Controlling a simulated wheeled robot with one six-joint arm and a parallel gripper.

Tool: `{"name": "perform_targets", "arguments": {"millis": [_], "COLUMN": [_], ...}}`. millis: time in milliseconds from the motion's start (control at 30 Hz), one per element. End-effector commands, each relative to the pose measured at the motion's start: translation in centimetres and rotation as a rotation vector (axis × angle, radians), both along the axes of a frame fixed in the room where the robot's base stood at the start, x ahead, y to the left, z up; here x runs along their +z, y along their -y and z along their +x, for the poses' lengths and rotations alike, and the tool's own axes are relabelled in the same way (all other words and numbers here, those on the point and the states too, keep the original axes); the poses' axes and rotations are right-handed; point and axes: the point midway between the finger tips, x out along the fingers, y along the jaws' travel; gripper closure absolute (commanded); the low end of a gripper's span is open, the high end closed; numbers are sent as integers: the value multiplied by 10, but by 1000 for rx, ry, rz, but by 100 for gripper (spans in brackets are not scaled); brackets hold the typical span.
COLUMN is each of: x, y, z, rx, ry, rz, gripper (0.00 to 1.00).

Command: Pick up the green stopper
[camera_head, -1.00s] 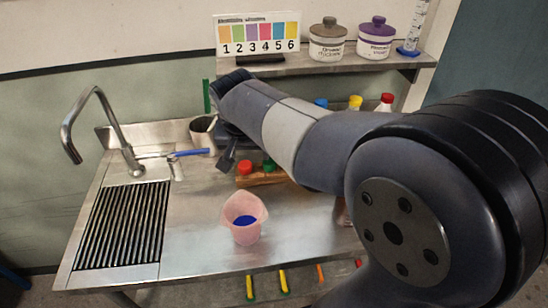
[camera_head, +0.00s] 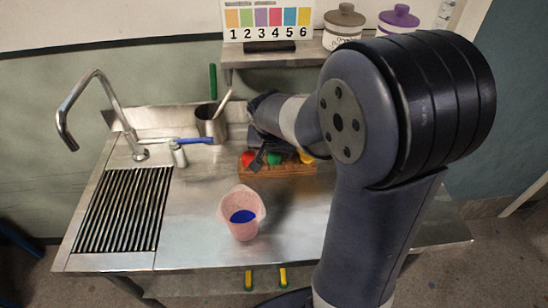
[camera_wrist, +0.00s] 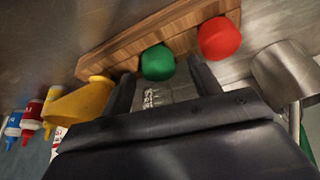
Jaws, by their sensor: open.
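The green stopper (camera_wrist: 158,62) shows in the wrist view as a rounded cap beside the wooden rack (camera_wrist: 115,42). Clear glass (camera_wrist: 157,96) shows just below it. My gripper (camera_wrist: 161,72) is open, with one finger on each side of the green stopper; whether either touches it I cannot tell. In the head view the green stopper (camera_head: 274,159) sits at the rack (camera_head: 285,172), partly hidden by my gripper (camera_head: 259,160).
A metal beaker (camera_wrist: 284,72) stands close to the rack; it also shows in the head view (camera_head: 211,124). The sink and tap (camera_head: 135,150) are at left.

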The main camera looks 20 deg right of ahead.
Motion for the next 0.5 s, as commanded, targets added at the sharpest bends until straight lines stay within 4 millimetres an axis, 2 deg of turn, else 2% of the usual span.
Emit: {"name": "perform_targets", "arguments": {"millis": [100,500], "x": [0,0], "y": [0,0], "z": [0,0], "rx": [0,0], "ry": [0,0], "rz": [0,0], "gripper": [42,75]}}
